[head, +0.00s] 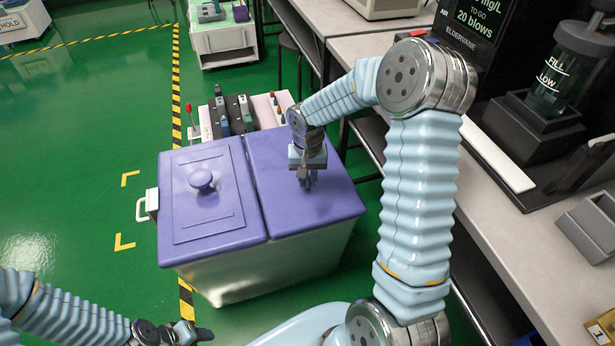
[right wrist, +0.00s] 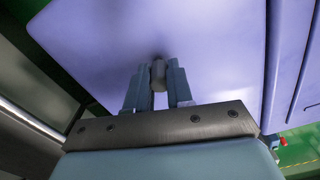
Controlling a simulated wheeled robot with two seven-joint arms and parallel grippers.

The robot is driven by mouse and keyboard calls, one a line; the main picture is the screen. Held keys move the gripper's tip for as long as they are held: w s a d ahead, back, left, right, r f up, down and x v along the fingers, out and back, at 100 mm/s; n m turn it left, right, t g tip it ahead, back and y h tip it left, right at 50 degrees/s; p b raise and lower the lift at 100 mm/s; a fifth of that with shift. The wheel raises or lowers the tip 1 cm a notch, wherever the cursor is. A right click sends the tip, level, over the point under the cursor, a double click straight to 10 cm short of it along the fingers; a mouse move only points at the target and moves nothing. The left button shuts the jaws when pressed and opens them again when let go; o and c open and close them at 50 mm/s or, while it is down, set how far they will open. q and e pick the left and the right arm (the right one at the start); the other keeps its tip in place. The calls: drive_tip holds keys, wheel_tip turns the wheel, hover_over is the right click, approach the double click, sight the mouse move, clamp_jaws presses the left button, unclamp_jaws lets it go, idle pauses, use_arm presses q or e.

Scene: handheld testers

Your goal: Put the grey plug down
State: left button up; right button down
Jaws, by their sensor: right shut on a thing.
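The grey plug (right wrist: 158,76) is a small rounded grey piece between the fingers of my right gripper (right wrist: 158,85). In the right wrist view its far end is close to the purple top, and I cannot tell whether it touches. In the head view my right gripper (head: 306,182) points down over the right half of the purple-topped cart (head: 335,205), and the plug is mostly hidden there by the fingers. My left gripper (head: 190,334) is low at the bottom edge, away from the cart; its finger gap is unclear.
The left half of the cart top has a raised lid with a round knob (head: 201,181). Several handheld testers (head: 232,108) stand behind it. A grey bench (head: 500,225) with a black device runs along the right. The purple surface around my right gripper is clear.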

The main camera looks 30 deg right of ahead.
drive_tip(key=c, duration=1)
unclamp_jaws()
drive_tip(key=shift+f, duration=0.1)
